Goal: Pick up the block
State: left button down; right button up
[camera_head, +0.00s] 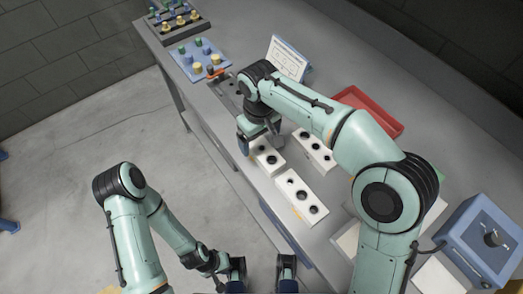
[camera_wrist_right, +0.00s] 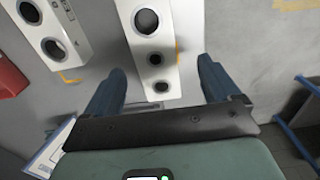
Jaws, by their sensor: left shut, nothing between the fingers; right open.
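Several white blocks with round dark holes lie on the grey bench. One block (camera_head: 268,163) is beneath my right gripper (camera_head: 259,137), partly hidden by it; a second (camera_head: 300,196) lies nearer, and a third (camera_head: 312,148) lies to the right. In the right wrist view my right gripper (camera_wrist_right: 160,85) is open and empty, its blue fingers apart. A white block (camera_wrist_right: 166,70) with a column of holes shows between and beyond the fingers; contact cannot be told. Another block (camera_wrist_right: 47,30) is at upper left.
A red tray (camera_head: 385,115) lies behind my right arm. A blue board (camera_head: 185,62) with coloured pegs and a darker peg tray (camera_head: 160,32) stand at the far end. A blue box (camera_head: 485,235) is at right, a propped sheet (camera_head: 287,58) at the back. Open floor lies left.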

aim_at(261, 148)
jog(key=shift+w+d+f+b, duration=0.15)
jog(key=shift+f+b, duration=0.1)
jog(key=shift+f, duration=1.15)
jog(key=shift+d+f+b, duration=0.15)
jog(key=shift+f+b, duration=0.05)
jog(key=shift+f, duration=1.15)
jog(key=shift+r, duration=0.1)
jog(key=c, duration=1.6)
